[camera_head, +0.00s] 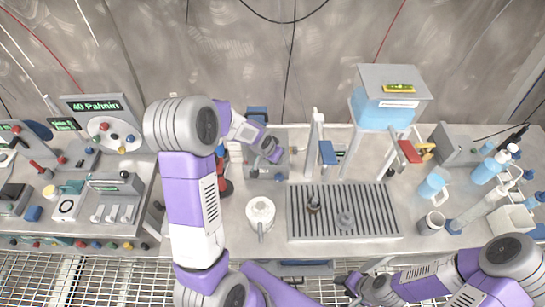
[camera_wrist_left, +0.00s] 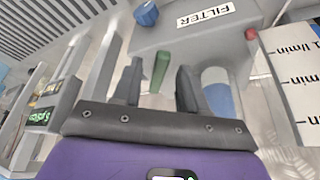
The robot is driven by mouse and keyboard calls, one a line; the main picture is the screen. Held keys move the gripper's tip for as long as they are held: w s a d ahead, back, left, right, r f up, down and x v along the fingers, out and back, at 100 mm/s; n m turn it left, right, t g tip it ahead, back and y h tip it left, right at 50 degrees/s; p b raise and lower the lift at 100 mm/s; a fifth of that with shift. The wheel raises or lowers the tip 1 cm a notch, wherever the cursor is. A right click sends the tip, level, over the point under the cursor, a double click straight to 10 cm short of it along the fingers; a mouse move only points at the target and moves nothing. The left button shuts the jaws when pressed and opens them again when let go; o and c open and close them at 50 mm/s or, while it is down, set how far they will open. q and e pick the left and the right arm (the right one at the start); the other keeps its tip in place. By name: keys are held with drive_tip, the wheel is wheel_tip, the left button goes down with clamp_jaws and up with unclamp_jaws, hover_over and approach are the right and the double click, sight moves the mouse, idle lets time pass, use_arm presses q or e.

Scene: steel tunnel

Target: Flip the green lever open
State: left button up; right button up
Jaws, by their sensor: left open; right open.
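The green lever (camera_wrist_left: 161,71) shows in the left wrist view, standing out from a grey unit (camera_wrist_left: 215,35) labelled FILTER. My left gripper (camera_wrist_left: 158,88) is open, with one finger on each side of the lever in that picture. I cannot tell whether either finger touches it. In the head view my left arm reaches over the bench to the grey unit at the back, and I cannot make out the lever there. My right gripper (camera_head: 349,284) is open and empty, low in front of the bench edge.
A blue knob (camera_wrist_left: 146,13) sits on the grey unit. A white kettle-like pot (camera_head: 260,212) and a slatted drip tray (camera_head: 372,222) stand in front. A blue water tank (camera_head: 381,113) is at the back. Bottles and a blue mug (camera_head: 432,184) stand at right.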

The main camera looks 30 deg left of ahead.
use_arm(q)
clamp_jaws()
idle(0.5)
